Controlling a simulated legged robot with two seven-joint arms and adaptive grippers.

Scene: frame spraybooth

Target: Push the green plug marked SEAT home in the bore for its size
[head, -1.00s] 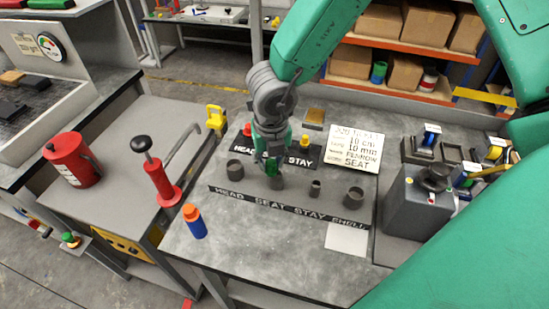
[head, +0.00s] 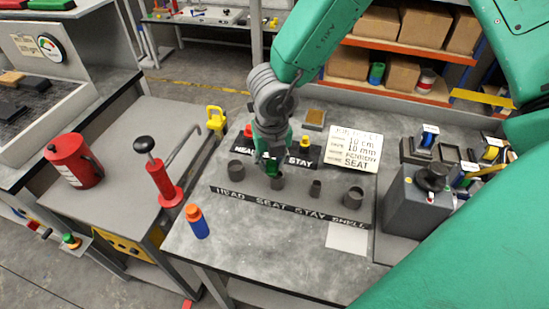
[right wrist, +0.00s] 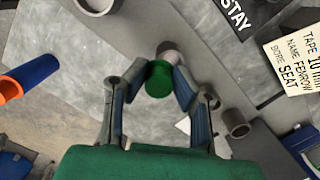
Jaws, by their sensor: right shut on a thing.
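My right gripper (head: 270,168) hangs over the row of bores and is shut on a green plug (right wrist: 158,79). In the right wrist view the plug sits between the two fingertips. The grey SEAT bore (head: 277,183) stands just beside and below the fingertips; part of its rim shows behind the plug in the right wrist view (right wrist: 170,51). I cannot tell whether the plug touches the bore. Any marking on the plug is not legible. My left gripper is not in view.
The HEAD bore (head: 236,169), STAY bore (head: 315,188) and SHELL bore (head: 353,197) stand along the black label strip (head: 290,207). A job card (head: 353,148) reads SEAT.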

